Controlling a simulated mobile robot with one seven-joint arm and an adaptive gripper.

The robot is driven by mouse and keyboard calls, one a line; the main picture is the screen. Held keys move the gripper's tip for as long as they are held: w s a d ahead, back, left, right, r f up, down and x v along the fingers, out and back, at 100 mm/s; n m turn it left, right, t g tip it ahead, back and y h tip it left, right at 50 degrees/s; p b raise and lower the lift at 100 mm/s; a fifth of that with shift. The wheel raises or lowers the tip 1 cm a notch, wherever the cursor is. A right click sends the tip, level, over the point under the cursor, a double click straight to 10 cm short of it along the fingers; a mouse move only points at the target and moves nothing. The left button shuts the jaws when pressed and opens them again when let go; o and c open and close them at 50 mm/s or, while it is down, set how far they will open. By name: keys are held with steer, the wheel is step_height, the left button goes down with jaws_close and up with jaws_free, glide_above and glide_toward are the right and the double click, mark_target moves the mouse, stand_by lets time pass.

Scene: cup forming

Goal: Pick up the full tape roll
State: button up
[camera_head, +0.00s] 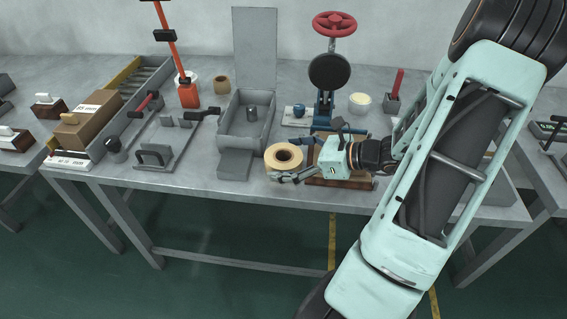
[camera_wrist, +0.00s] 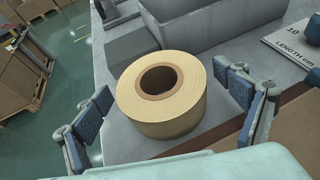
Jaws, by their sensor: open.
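The full tape roll (camera_head: 284,158) is a thick tan ring with a brown core, lying flat near the front edge of the grey table. In the wrist view the tape roll (camera_wrist: 190,100) fills the middle, with its dark centre hole facing up. My gripper (camera_head: 291,174) reaches in from the right at the roll. In the wrist view my gripper (camera_wrist: 168,108) is open, with one blue-padded finger on each side of the roll. A gap shows between each pad and the roll, so I see no grip on it.
A grey open box (camera_head: 236,140) with a raised back stands left of the roll. A press with a red wheel (camera_head: 334,24) stands behind my gripper. A brown board (camera_head: 340,182) lies right of the roll. A grey bracket fixture (camera_head: 155,157) is further left.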

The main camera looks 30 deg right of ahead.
steer(key=shift+w, duration=0.1)
steer(key=c, duration=1.4)
steer(key=shift+r, duration=0.1)
steer(key=shift+r+p, duration=0.75)
steer(key=shift+p, duration=0.1)
steer(key=s+a+r+p, duration=0.1)
steer(key=r+p, duration=0.1)
steer(key=s+a+r+p, duration=0.1)
steer(key=r+p, duration=0.1)
steer(key=r, duration=0.1)
steer(key=s+a+r+p, duration=0.1)
steer(key=r+p, duration=0.1)
steer(key=shift+s+r+p, duration=0.25)
steer(key=shift+r+p, duration=0.05)
steer(key=shift+p, duration=0.1)
steer(key=s+a+r+p, duration=0.1)
steer(key=s+a+p, duration=0.1)
steer(key=s+a+r+p, duration=0.1)
steer(key=s+p, duration=0.1)
steer(key=shift+a+r, duration=0.15)
steer(key=shift+r, duration=0.2)
